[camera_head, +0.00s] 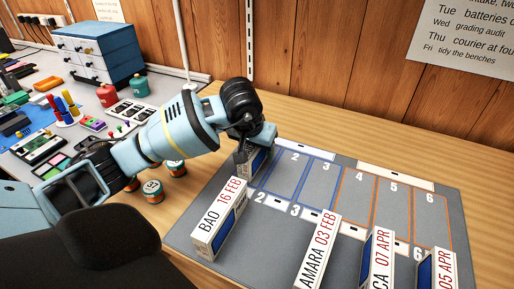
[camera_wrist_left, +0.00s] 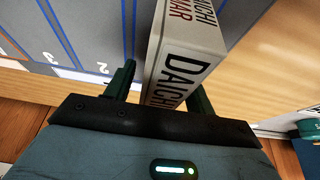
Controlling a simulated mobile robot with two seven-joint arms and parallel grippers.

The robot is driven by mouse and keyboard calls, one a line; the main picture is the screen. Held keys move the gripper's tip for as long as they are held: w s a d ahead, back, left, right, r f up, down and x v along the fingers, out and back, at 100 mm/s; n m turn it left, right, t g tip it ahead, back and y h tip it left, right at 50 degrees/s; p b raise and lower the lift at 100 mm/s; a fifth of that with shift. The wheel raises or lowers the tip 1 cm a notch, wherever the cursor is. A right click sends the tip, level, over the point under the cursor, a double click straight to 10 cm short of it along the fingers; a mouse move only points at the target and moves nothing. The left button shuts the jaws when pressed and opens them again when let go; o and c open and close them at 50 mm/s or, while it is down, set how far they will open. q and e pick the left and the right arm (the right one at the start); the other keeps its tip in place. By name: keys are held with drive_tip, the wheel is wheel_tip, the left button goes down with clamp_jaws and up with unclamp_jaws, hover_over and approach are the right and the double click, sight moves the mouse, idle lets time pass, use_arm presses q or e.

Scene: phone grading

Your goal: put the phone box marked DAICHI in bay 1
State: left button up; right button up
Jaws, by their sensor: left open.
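The DAICHI phone box (camera_wrist_left: 185,55) is white with black and red lettering. In the left wrist view it stands between the two open fingers of my left gripper (camera_wrist_left: 160,90). In the head view the box (camera_head: 258,160) stands on the grey mat at the left end of the upper row, just left of bay 2. The bay 1 number is hidden there by my gripper and the box. My left gripper (camera_head: 253,143) is open around the box. Whether a finger touches it I cannot tell. My right gripper is not in view.
The grey mat (camera_head: 257,222) has numbered bays outlined in blue and orange; upper bays 2 to 6 look empty. Boxes BAO (camera_head: 213,222), AMARA (camera_head: 318,252) and others stand along the front. Small jars (camera_head: 153,190) stand left of the mat. A wooden wall rises behind.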

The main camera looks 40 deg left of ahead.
use_arm(q)
drive_tip(key=p+v, duration=0.1)
drive_tip(key=v, duration=1.1)
drive_tip(key=shift+s+f, duration=0.1)
